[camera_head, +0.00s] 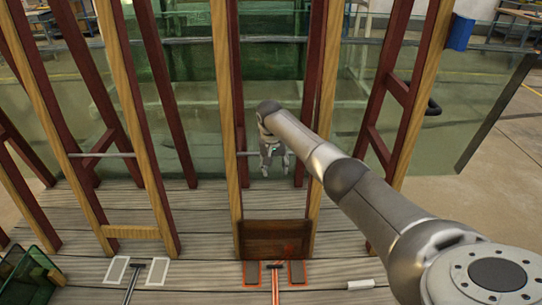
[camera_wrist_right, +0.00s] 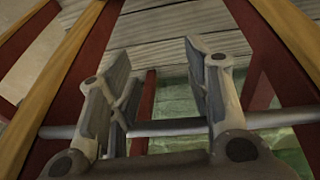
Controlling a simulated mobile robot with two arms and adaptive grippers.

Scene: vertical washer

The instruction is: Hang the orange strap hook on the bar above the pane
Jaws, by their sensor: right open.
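My right gripper (camera_head: 273,168) hangs at the bar (camera_head: 247,153) between two wooden posts in the middle of the head view. In the right wrist view the gripper (camera_wrist_right: 155,60) has its fingers spread and nothing between their tips. The bar (camera_wrist_right: 165,128) crosses that view, showing between the fingers close to the palm; I cannot tell whether they touch. I see no clear orange strap hook. Small orange-red marks (camera_head: 290,250) show on the brown board low between the posts, too small to identify. Greenish glass panes (camera_head: 190,120) show behind the frames. My left gripper is not in view.
An orange-edged T-shaped tool (camera_head: 275,285) lies between orange-outlined pads on the plank floor. A grey T-shaped tool (camera_head: 133,280) and white-outlined pads lie to the left. A green crate (camera_head: 45,262) is at lower left. A white block (camera_head: 361,284) lies right. Posts flank my gripper closely.

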